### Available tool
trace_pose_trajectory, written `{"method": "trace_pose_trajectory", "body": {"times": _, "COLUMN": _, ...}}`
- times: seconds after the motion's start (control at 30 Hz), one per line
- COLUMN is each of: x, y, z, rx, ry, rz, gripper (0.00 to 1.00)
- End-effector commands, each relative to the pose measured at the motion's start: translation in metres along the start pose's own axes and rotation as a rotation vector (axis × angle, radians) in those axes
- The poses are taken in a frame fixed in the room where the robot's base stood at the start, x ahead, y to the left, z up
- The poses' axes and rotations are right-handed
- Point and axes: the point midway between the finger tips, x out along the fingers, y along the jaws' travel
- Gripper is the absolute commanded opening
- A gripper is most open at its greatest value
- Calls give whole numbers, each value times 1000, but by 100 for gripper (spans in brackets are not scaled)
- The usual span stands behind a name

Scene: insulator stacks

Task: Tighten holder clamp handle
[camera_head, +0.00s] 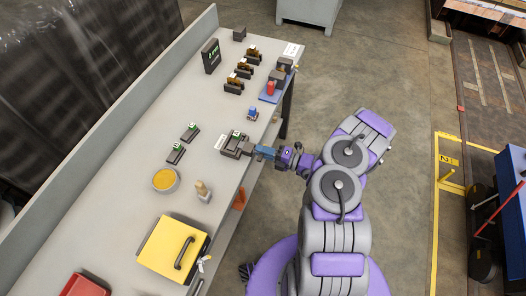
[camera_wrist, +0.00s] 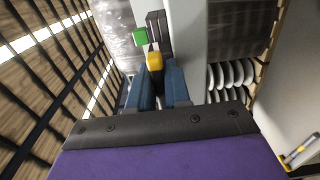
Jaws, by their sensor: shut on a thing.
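The holder (camera_head: 233,146) is a dark block with a green label near the table's right edge, with a white label plate beside it. In the wrist view a dark grey fixture (camera_wrist: 157,20) with a green square (camera_wrist: 140,36) shows at the top. A yellow-orange handle (camera_wrist: 155,61) sits between the blue fingertips of my gripper (camera_wrist: 160,72), which is shut on it. In the head view my gripper (camera_head: 258,152) reaches the holder from the right. The handle itself is hidden there.
The grey table (camera_head: 130,155) carries a small blue item (camera_head: 252,113), a bowl of yellow stuff (camera_head: 165,180), a bottle (camera_head: 203,191) and a yellow box (camera_head: 172,249) with a black handle. Two dark green-labelled blocks (camera_head: 190,132) stand left. Several brown-topped stacks (camera_head: 244,70) stand farther back.

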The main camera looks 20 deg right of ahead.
Motion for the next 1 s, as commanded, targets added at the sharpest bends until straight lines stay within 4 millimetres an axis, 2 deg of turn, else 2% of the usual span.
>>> {"method": "trace_pose_trajectory", "body": {"times": 0.43, "x": -1, "y": -2, "z": 2, "rx": 10, "ry": -6, "rz": -5, "gripper": 0}}
{"method": "trace_pose_trajectory", "body": {"times": 0.47, "x": -1, "y": -2, "z": 2, "rx": 10, "ry": -6, "rz": -5, "gripper": 19}}
{"method": "trace_pose_trajectory", "body": {"times": 0.67, "x": -1, "y": -1, "z": 1, "rx": 9, "ry": -4, "rz": -3, "gripper": 38}}
{"method": "trace_pose_trajectory", "body": {"times": 1.0, "x": -6, "y": 0, "z": 0, "rx": 8, "ry": -4, "rz": -2, "gripper": 38}}
